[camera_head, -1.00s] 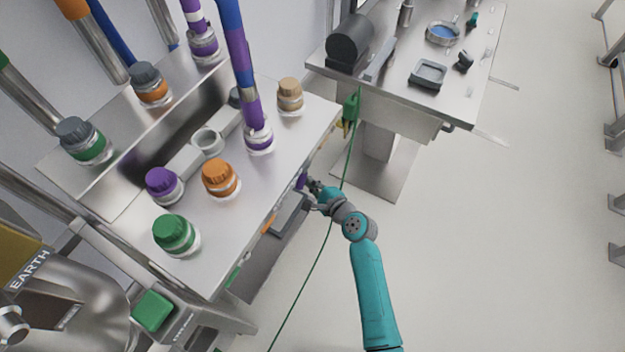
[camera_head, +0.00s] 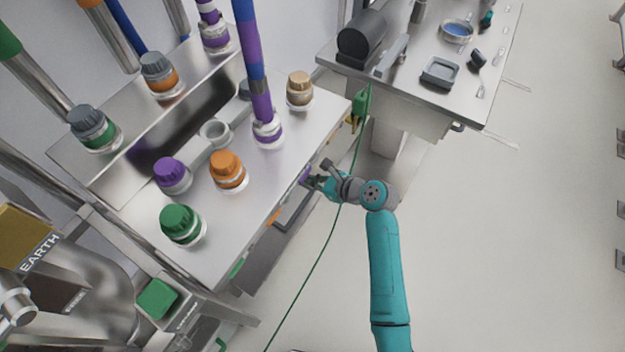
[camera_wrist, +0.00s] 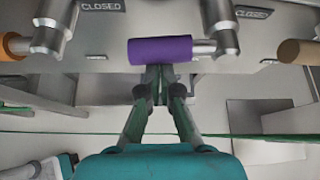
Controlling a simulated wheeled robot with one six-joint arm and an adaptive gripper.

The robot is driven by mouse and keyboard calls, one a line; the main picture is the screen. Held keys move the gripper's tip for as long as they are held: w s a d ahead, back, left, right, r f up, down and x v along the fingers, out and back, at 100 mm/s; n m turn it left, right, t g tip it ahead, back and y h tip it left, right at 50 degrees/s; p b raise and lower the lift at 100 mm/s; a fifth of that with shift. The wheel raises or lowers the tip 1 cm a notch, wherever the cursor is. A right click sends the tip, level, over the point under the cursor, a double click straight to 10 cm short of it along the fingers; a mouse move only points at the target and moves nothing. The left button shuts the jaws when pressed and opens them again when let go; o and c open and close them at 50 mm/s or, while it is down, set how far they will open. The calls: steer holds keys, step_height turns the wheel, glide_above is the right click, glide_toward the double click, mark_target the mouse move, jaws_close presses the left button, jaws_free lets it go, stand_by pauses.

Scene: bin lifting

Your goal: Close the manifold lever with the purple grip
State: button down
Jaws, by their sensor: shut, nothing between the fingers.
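The lever with the purple grip (camera_wrist: 160,50) sticks out sideways from a metal valve body in the wrist view. Its grip lies level, across the front of my gripper (camera_wrist: 158,76). My gripper is shut and empty, with its fingertips at the near side of the purple grip; I cannot tell if they touch it. In the head view the purple grip (camera_head: 305,175) shows small at the bench's front edge, with my gripper (camera_head: 312,181) right beside it. "CLOSED" labels (camera_wrist: 100,5) are on the panel behind, one to each side of the purple lever.
An orange grip (camera_wrist: 14,46) is to the left and a tan grip (camera_wrist: 300,52) to the right. A green cable (camera_head: 325,240) hangs near my wrist. The steel bench (camera_head: 250,205) carries several capped ports. A side table (camera_head: 440,100) stands behind. Open floor lies right.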

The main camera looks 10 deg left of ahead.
steer(key=shift+a+r, duration=0.1)
steer(key=shift+r, duration=0.4)
stand_by(0.3)
steer(key=s+d, duration=0.3)
steer(key=d, duration=0.6)
steer(key=shift+s+r, duration=0.2)
steer(key=shift+r, duration=0.25)
